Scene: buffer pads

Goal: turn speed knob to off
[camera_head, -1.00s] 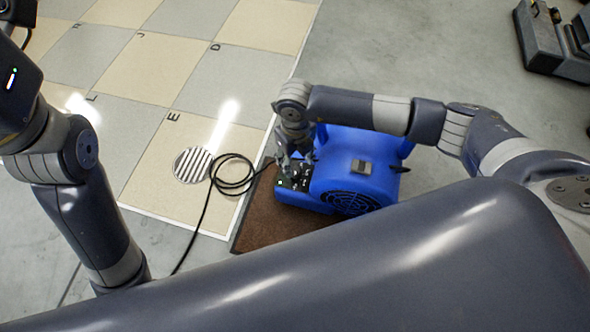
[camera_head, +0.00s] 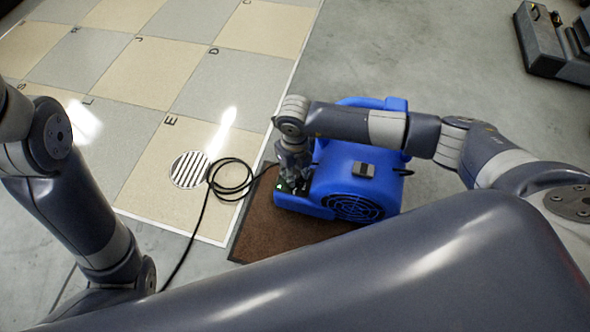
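A blue blower (camera_head: 350,187) stands on a brown mat (camera_head: 262,232) right of the middle. Its dark control panel with a small green light is at its left front corner. The speed knob cannot be made out, as my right gripper (camera_head: 291,180) is over the panel. The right gripper points down at the panel, and its fingertips are too small and covered to tell whether they are open or shut. My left arm comes in at the left edge, and its gripper is out of view.
A black cable (camera_head: 205,205) runs from the blower, coils beside a round floor drain (camera_head: 189,169) and goes to the lower left. Lettered tiles (camera_head: 140,65) cover the left floor. A grey machine (camera_head: 553,45) stands at the top right. Bare concrete lies behind the blower.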

